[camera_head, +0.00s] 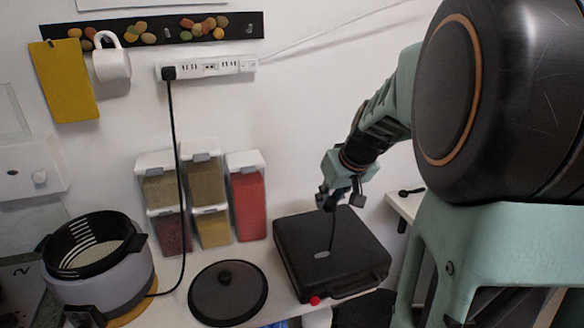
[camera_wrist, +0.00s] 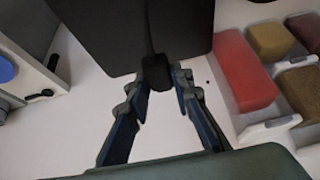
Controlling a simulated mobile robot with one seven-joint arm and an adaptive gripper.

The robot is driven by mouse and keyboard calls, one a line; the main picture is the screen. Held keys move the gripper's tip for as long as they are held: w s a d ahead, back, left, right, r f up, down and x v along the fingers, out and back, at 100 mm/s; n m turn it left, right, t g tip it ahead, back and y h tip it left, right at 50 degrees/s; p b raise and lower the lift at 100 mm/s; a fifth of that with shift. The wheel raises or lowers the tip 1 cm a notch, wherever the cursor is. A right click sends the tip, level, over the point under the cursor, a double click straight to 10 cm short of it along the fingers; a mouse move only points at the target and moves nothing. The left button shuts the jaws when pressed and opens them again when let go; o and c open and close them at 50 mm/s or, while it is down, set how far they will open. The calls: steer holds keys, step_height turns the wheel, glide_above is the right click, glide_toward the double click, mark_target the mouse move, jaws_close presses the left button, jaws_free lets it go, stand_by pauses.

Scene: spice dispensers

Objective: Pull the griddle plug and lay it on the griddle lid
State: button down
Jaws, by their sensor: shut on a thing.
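The black griddle (camera_head: 345,240) sits closed on the counter, its flat lid facing up with a grey oval mark; in the wrist view its dark top (camera_wrist: 190,25) fills the upper middle. My gripper (camera_head: 331,203) is above the back part of the lid. In the wrist view my gripper (camera_wrist: 158,82) is shut on the black plug (camera_wrist: 155,72), held between its fingertips. The black cord (camera_head: 333,234) runs from the plug down toward the lid. Whether the plug touches the lid is hard to tell.
A white power strip (camera_head: 208,67) on the wall holds one black plug (camera_head: 168,73) at its left end, with a cord to the cooker (camera_head: 100,285). Spice dispensers (camera_head: 248,200) stand left of the griddle. A round black lid (camera_head: 228,307) lies in front of them.

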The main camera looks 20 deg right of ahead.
steer(key=shift+s+d+f, duration=0.55)
steer(key=shift+d+f, duration=0.05)
steer(key=shift+f, duration=0.25)
steer(key=shift+f+b, duration=1.65)
steer(key=shift+f, duration=0.75)
steer(key=c, duration=1.6)
jaws_free()
steer(key=v, duration=0.7)
steer(key=shift+s+a+r, duration=0.1)
steer(key=shift+r, duration=0.15)
